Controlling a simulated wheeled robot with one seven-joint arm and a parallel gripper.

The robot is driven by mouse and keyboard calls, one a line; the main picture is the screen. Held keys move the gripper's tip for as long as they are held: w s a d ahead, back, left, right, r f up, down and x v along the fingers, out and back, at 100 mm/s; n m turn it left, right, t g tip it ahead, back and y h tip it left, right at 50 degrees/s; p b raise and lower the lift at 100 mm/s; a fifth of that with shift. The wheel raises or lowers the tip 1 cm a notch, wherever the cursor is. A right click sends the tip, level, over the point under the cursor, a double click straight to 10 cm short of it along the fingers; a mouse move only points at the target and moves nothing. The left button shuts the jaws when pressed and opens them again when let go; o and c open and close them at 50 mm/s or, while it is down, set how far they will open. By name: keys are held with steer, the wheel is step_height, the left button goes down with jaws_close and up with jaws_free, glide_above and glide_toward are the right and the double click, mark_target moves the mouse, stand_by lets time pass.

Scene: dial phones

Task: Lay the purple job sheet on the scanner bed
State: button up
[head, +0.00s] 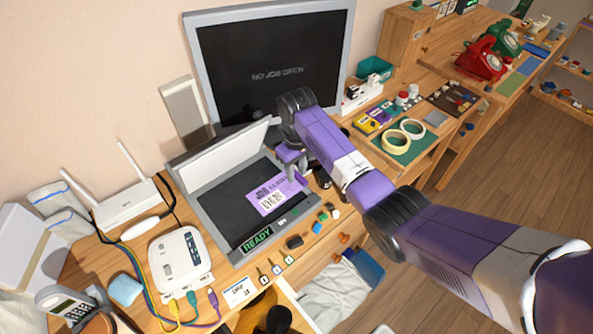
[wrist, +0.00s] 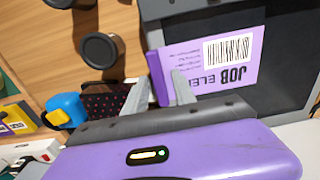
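The purple job sheet (head: 268,199), with a barcode and dark lettering, is over the dark bed of the open scanner (head: 225,198), toward its right end. In the wrist view the sheet (wrist: 215,62) has a raised purple tab (wrist: 158,78) at its left edge. My gripper (head: 296,172) is at that right end, and its fingers (wrist: 160,88) close on both sides of the tab. The tab end reaches the scanner's frame. I cannot tell whether the sheet touches the bed or is just above it.
The white scanner lid (head: 222,160) stands open behind the bed. A monitor (head: 270,65) reads "NO JOB OPEN", and the scanner display (head: 257,240) reads "READY". Small coloured pieces (head: 317,227) lie in front. Dark round knobs (wrist: 98,50) are near my gripper.

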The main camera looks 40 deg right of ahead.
steer(key=shift+d+r, duration=0.1)
steer(key=shift+d, duration=0.1)
step_height(320, 180, up, 8)
steer(key=shift+a+f+b, duration=0.15)
steer(key=shift+b, duration=0.15)
